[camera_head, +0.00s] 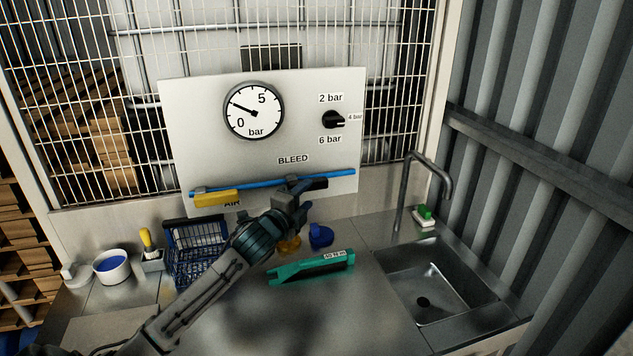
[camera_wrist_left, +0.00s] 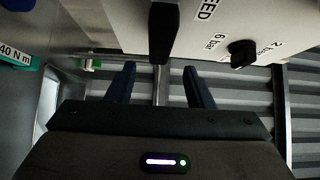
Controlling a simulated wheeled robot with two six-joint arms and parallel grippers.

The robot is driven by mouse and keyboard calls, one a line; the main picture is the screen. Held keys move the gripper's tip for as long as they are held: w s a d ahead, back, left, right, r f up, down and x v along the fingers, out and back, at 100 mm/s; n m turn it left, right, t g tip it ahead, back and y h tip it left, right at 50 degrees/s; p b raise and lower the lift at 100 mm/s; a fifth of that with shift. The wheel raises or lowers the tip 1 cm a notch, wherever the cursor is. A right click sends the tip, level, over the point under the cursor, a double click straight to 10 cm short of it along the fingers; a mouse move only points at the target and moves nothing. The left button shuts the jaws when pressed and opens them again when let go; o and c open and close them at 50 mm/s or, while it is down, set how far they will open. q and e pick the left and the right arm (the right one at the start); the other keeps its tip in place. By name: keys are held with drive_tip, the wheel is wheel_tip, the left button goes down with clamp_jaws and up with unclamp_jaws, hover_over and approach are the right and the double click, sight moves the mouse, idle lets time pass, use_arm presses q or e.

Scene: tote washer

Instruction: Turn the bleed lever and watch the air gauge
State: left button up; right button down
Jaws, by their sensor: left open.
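The bleed lever (camera_head: 318,184) is a black handle on the blue pipe (camera_head: 262,184), below the BLEED label. In the left wrist view the black lever (camera_wrist_left: 163,35) lines up with the gap between my fingertips, with space on both sides. My left gripper (camera_head: 298,190) is open at the lever and partly hides it; its two fingers show in the left wrist view (camera_wrist_left: 160,72). The air gauge (camera_head: 253,111) is a round white dial marked 0, 5 and bar; its needle points up and left, between 0 and 5. My right gripper is not in view.
A black selector knob (camera_head: 333,120) points right to 4 bar. A yellow handle (camera_head: 216,198) is on the pipe's left. A green torque wrench (camera_head: 312,267), blue basket (camera_head: 195,260) and blue item (camera_head: 320,236) are on the counter, left of the sink (camera_head: 435,285).

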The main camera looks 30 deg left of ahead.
sight(317, 187)
use_arm(q)
drive_tip(key=w+p, duration=0.1)
drive_tip(key=w, duration=0.2)
drive_tip(key=w+p, duration=0.1)
drive_tip(key=w, duration=0.1)
drive_tip(key=shift+w+a, duration=0.2)
drive_tip(key=shift+w, duration=0.2)
drive_tip(key=shift+w+f, duration=0.1)
drive_tip(key=shift+w, duration=0.1)
clamp_jaws()
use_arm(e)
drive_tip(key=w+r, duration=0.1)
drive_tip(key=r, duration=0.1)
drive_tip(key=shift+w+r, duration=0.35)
